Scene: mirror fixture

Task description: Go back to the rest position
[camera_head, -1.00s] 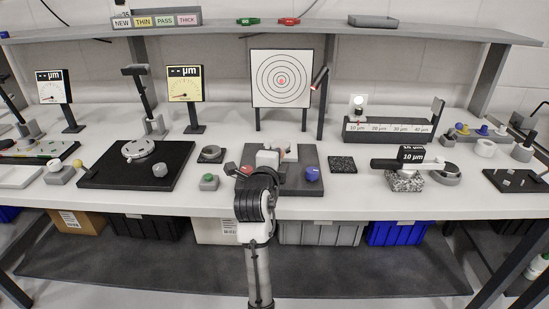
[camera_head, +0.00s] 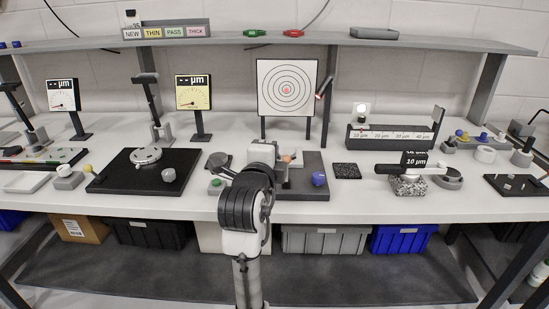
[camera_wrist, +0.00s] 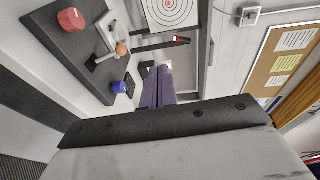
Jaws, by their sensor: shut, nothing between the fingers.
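My gripper (camera_wrist: 157,72) shows in the wrist view as two purple-grey fingers side by side, shut with nothing between them. The fingers stand clear of the mirror fixture. In the head view my arm hides the gripper and part of the fixture. The fixture's dark plate (camera_head: 316,166) carries a blue knob (camera_head: 319,179) at right and a pale block with an orange ball (camera_head: 288,158). The wrist view also shows the blue knob (camera_wrist: 119,87), the orange ball (camera_wrist: 122,49) and a red knob (camera_wrist: 71,19). The red knob is hidden in the head view.
A target board (camera_head: 287,88) stands behind the fixture, with a red-tipped pointer (camera_head: 323,88) beside it. A black plate with a disc (camera_head: 146,156) lies left. A scale block (camera_head: 392,137) and a granite block (camera_head: 409,186) stand right. A shelf (camera_head: 240,38) spans the back.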

